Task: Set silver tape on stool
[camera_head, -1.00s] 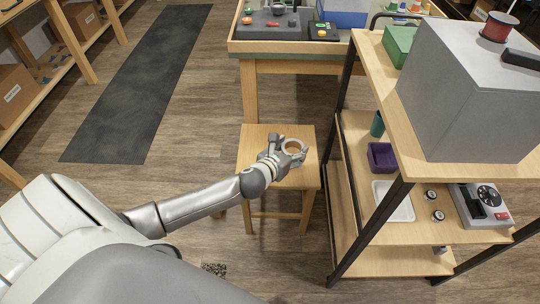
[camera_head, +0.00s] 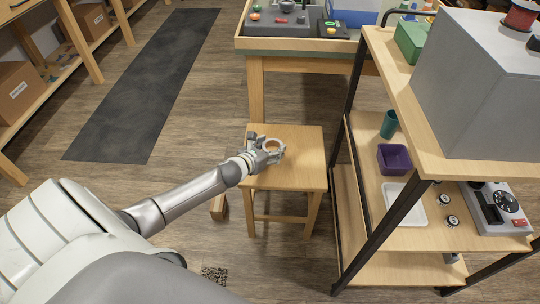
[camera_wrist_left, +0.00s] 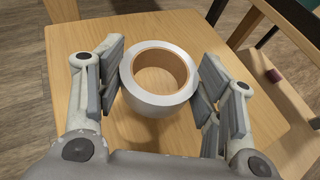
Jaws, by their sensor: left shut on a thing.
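The silver tape (camera_wrist_left: 160,104) is a silver-grey roll with a tan cardboard core. My left gripper (camera_wrist_left: 160,85) is shut on it, with a finger on each side of the roll in the left wrist view. In the head view, the tape (camera_head: 272,143) and my left gripper (camera_head: 268,150) are over the left part of the wooden stool (camera_head: 300,172). The stool top also fills much of the left wrist view (camera_wrist_left: 75,60). I cannot tell whether the roll touches the seat. My right gripper is not in view.
A wooden shelf cart (camera_head: 425,241) stands close to the right of the stool, with a purple bin (camera_head: 394,158) and a white tray (camera_head: 404,205) on it. A workbench (camera_head: 300,59) is behind the stool. The right part of the seat is clear.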

